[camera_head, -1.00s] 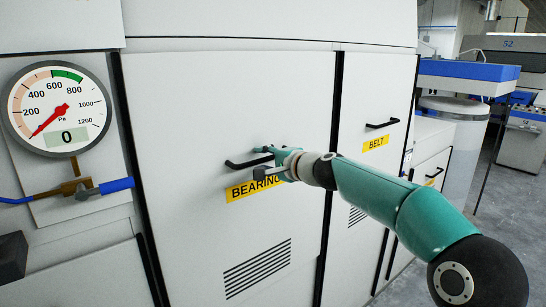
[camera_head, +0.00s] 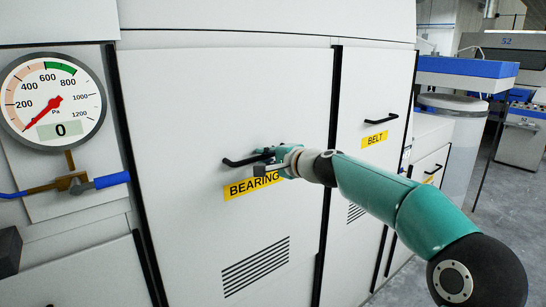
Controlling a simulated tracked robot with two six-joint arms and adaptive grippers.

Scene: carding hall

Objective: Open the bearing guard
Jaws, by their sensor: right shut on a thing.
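The bearing guard (camera_head: 190,120) is a large pale grey panel with a yellow label reading "BEARING" (camera_head: 250,185) and a louvred vent (camera_head: 256,265) low down. It looks closed, flush with its frame. Its black bar handle (camera_head: 238,162) sits just above the label. My right gripper (camera_head: 266,163) is shut on the right part of this handle and hides that end of it. My right arm reaches in from the lower right. My left gripper is out of view.
A narrower panel labelled "BELT" (camera_head: 375,139) with its own black handle (camera_head: 381,119) is to the right. A pressure gauge (camera_head: 53,102) reading 0 is at the left, with a valve and blue hose below. Open grey floor (camera_head: 490,225) lies at the far right.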

